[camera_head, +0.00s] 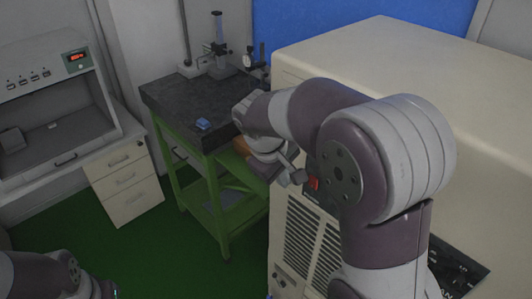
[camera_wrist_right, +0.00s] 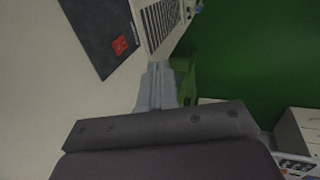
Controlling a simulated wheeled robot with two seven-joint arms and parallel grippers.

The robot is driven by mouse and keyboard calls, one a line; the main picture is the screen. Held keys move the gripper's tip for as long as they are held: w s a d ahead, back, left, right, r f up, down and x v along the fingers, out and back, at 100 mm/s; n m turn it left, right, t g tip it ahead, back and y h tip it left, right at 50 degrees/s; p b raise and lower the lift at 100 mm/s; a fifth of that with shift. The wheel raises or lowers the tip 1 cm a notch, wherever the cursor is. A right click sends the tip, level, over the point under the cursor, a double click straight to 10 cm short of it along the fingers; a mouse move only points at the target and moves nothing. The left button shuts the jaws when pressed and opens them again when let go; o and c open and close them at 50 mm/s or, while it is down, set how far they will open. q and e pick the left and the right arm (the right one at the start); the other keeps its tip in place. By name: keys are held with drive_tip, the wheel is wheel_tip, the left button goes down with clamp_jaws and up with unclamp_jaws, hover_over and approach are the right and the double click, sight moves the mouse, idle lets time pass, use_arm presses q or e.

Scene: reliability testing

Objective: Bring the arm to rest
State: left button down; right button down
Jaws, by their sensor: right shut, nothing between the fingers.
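My right arm rises in front of the large beige machine (camera_head: 345,48) and bends back down at the wrist. My right gripper (camera_head: 297,177) is beside the machine's front, close to a red switch (camera_head: 313,184). In the right wrist view its fingers (camera_wrist_right: 158,85) are together with nothing between them. The red switch also shows there (camera_wrist_right: 120,45) on a dark panel, off to the left of the fingers. Whether the fingers touch the machine I cannot tell. Part of my left arm shows at the bottom left of the head view; its gripper is not visible.
A green-framed bench (camera_head: 215,200) with a dark top carries a blue block (camera_head: 203,124) and a gauge stand (camera_head: 220,60). A white drawer cabinet (camera_head: 125,185) and a test cabinet with a red display (camera_head: 78,58) stand at left. Green floor (camera_head: 160,250) is clear between.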

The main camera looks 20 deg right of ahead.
drive_tip(key=s+a+f+m+y+b, duration=0.1)
drive_tip(key=s+f+b, duration=0.3)
drive_tip(key=f, duration=0.5)
drive_tip(key=s+a+f+m+y+b, duration=0.1)
drive_tip(key=s+a+f+m+b, duration=0.1)
drive_tip(key=s+f+b, duration=0.2)
drive_tip(key=s+a+f+m+y+b, duration=0.1)
drive_tip(key=s+f+b, duration=0.4)
drive_tip(key=f, duration=0.8)
drive_tip(key=shift+a+f+y+b, duration=0.15)
drive_tip(key=shift+f+y+b, duration=0.2)
drive_tip(key=shift+b, duration=1.2)
